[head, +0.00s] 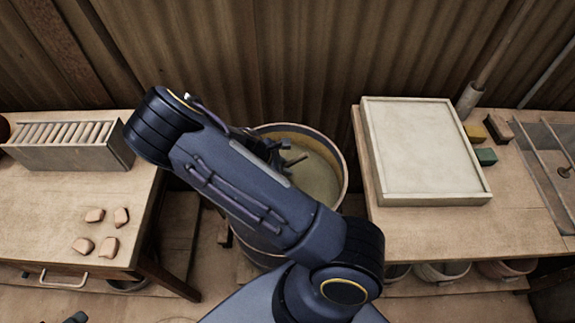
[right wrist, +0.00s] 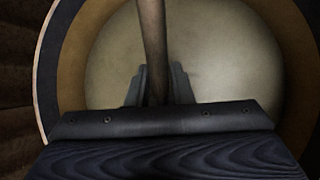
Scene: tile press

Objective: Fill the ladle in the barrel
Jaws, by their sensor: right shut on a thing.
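The barrel (head: 343,190) stands between the two tables, with pale, cloudy liquid inside. It fills most of the right wrist view, its rim (right wrist: 47,75) curving at the left. My right arm reaches across it, and my right gripper (head: 284,158) is over the opening, partly hidden by the arm. In the right wrist view the right gripper (right wrist: 157,86) is shut on the ladle's brown handle (right wrist: 152,40). The ladle's bowl is not visible, so I cannot tell how full it is. A small dark part of my left gripper (head: 76,318) shows at the bottom left edge.
The left table (head: 40,215) holds a slotted rack (head: 70,155) and several small clay pieces. The right table (head: 460,225) holds a pale framed board (head: 425,150), small blocks and a grey trough (head: 555,150). A corrugated wall stands close behind the barrel.

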